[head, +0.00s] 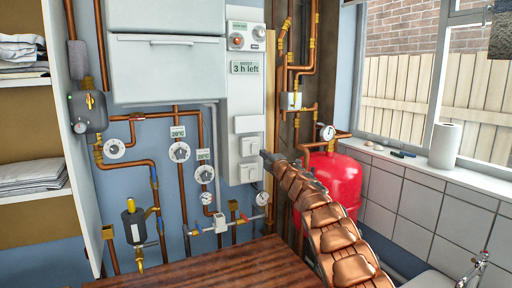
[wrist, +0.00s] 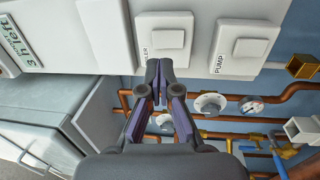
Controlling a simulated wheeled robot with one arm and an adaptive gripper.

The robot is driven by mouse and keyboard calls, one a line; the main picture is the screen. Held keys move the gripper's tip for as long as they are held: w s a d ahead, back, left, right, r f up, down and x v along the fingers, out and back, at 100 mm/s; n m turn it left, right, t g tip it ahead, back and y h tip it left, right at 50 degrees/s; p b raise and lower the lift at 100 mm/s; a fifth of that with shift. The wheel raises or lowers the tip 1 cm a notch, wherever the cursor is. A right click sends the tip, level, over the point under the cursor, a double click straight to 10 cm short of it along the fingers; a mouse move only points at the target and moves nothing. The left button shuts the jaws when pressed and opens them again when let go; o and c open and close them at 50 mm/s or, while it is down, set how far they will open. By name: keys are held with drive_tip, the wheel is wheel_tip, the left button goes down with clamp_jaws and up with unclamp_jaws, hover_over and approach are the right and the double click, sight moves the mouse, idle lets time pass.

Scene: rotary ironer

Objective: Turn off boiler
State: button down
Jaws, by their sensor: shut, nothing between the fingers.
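The boiler switch is a white plate with a square button (wrist: 169,38), near the top middle of the wrist view; only the end of its label, "LER", shows. It appears to be the upper of two white switches (head: 249,146) on the wall panel in the head view. My gripper (wrist: 160,66) is shut and empty, its tips at the plate's near edge by the label. I cannot tell whether they touch. In the head view my gripper's tip (head: 267,156) is just right of the switches. The switch's on or off state is not clear.
A similar switch labelled PUMP (wrist: 249,47) sits beside it, lower on the panel. A display reads "3 h left" (head: 244,68) above. Copper pipes (head: 187,200) and dials surround the panel; a red tank (head: 335,178) stands at right. A wooden top (head: 200,268) lies below.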

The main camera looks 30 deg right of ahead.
sight(255, 146)
drive_tip(key=w+p, duration=0.4)
drive_tip(key=w+r+p, duration=0.1)
drive_tip(key=w+p, duration=0.1)
drive_tip(key=p, duration=0.1)
drive_tip(key=shift+w+d, duration=0.1)
drive_tip(key=shift+d, duration=0.05)
drive_tip(key=shift+w+d, duration=0.1)
drive_tip(key=shift+w, duration=0.05)
drive_tip(key=shift+f, duration=0.1)
idle(0.5)
drive_tip(key=shift+d, duration=0.1)
